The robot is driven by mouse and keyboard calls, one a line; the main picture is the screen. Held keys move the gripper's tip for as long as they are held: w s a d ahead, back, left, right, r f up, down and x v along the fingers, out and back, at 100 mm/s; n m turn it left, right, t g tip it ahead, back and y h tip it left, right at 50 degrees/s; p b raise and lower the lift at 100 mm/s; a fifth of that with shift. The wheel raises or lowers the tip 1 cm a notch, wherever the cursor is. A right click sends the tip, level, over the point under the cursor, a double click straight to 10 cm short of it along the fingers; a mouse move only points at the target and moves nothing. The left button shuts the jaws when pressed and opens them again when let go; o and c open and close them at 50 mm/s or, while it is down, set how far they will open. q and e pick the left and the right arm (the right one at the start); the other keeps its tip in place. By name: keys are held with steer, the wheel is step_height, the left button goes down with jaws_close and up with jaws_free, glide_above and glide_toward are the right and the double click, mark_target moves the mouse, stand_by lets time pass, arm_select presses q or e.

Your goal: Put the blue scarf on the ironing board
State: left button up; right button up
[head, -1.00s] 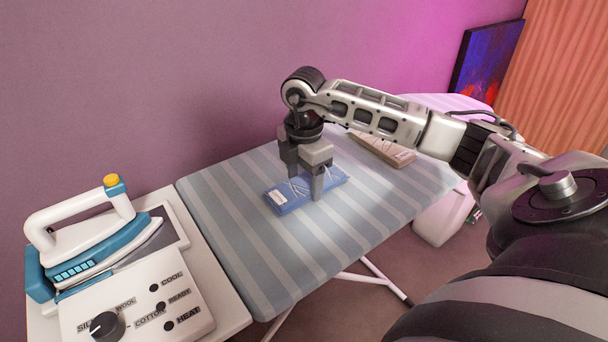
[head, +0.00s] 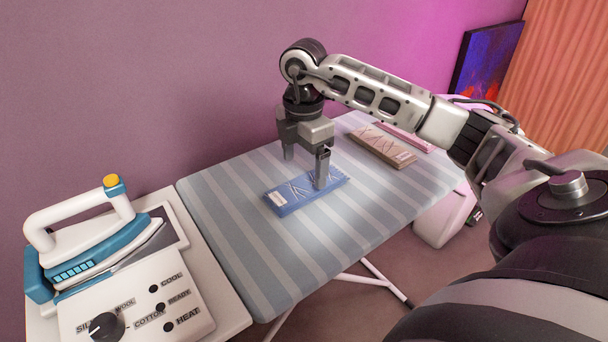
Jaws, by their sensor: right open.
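The blue scarf (head: 294,197) is a flat folded rectangle with a pale label and thin light lines. It lies on the striped grey-blue ironing board (head: 240,230), near the middle. My right gripper (head: 305,168) is open and points down above the scarf's far side. Its jaws are empty; one finger covers a little of the scarf's right part in the picture. My left gripper is not in view.
A brown folded piece (head: 382,148) and a pink one (head: 410,137) lie farther back on the board. A white and teal iron (head: 100,240) stands on a control panel (head: 150,310) at the left. The wall is close behind the board.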

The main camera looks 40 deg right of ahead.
mark_target(304, 186)
step_height(304, 186, up, 8)
steer(key=shift+f, duration=0.25)
stand_by(0.5)
